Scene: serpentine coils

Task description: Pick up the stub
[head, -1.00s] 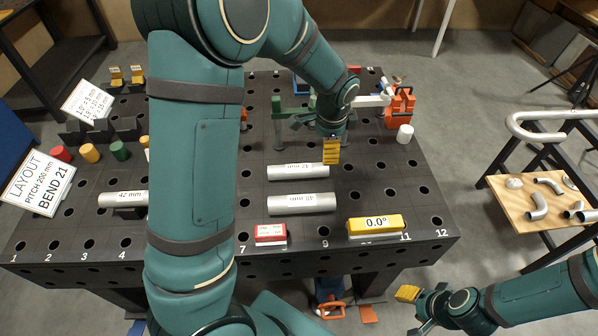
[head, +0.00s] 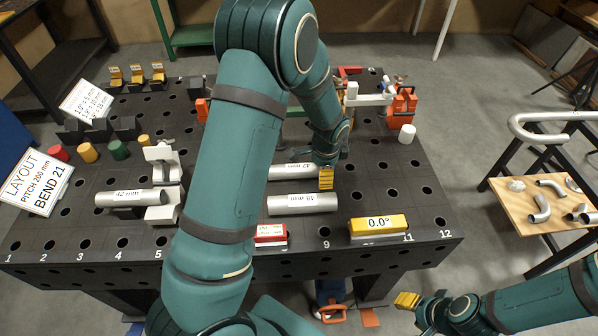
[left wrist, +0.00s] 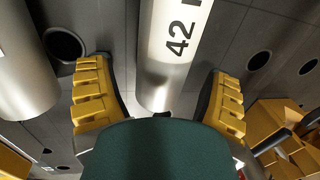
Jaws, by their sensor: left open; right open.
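Several short grey tube stubs lie on the dark perforated table (head: 390,185). One marked 42 (head: 288,172) lies at the middle, and a thicker one (head: 302,204) lies in front of it. Another marked 42 mm (head: 130,198) rests on supports at the left. My left gripper (head: 326,178) is low at the right end of the middle 42 stub. In the left wrist view the stub marked 42 (left wrist: 170,50) lies between my open yellow fingers (left wrist: 160,85), with a gap on each side. My right gripper (head: 412,312) is open and empty, off the table's front edge.
A yellow block reading 0.0° (head: 378,226) and a red block (head: 270,235) stand near the front edge. Orange clamp parts (head: 401,103) and a white cylinder (head: 407,132) are at the back right. A side table (head: 545,205) holds bent pipes.

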